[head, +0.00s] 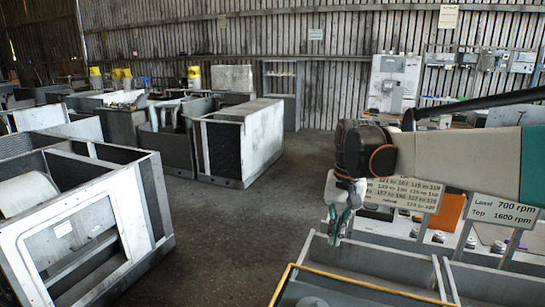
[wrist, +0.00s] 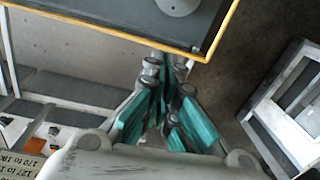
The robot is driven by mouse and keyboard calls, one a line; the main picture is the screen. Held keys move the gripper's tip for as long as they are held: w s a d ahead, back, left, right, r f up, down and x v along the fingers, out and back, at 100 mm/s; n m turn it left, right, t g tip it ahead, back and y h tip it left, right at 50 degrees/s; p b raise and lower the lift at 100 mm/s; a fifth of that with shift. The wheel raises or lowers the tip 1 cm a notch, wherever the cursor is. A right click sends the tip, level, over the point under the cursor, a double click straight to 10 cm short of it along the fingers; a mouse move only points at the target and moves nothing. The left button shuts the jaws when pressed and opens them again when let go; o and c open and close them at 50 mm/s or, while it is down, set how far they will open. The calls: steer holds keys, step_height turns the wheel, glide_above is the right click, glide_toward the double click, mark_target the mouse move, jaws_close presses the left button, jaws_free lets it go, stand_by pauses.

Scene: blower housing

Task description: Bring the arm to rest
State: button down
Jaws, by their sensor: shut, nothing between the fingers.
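My gripper (head: 337,224) hangs below my wrist in the right half of the head view, with teal finger pads. It is shut and empty, with its fingertips pointing down. In the head view it is just beyond a dark tray with a yellow rim (head: 288,279). In the wrist view the gripper (wrist: 170,75) has its fingers together at the centre. My arm reaches in from the right edge of the head view.
Grey metal housings (head: 245,140) stand across the floor, and an open-framed one (head: 90,235) is at the left. Dark floor (head: 215,230) lies clear in the middle.

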steer(key=s+d+f+n+t+b, duration=0.1)
steer(key=s+f+t, duration=0.1)
steer(key=s, duration=0.5)
steer(key=s+d+f+n+t+b, duration=0.1)
steer(key=s+f+t+b, duration=0.1)
steer(key=s, duration=0.5)
steer(key=s+d+f+n+t+h+b, duration=0.1)
steer(key=s+d+f+t, duration=0.1)
steer(key=s, duration=0.5)
steer(key=shift+s+f+t, duration=0.25)
steer(key=shift+f+t, duration=0.15)
steer(key=shift+f, duration=0.25)
steer(key=shift+s+f, duration=0.4)
steer(key=shift+f, duration=0.1)
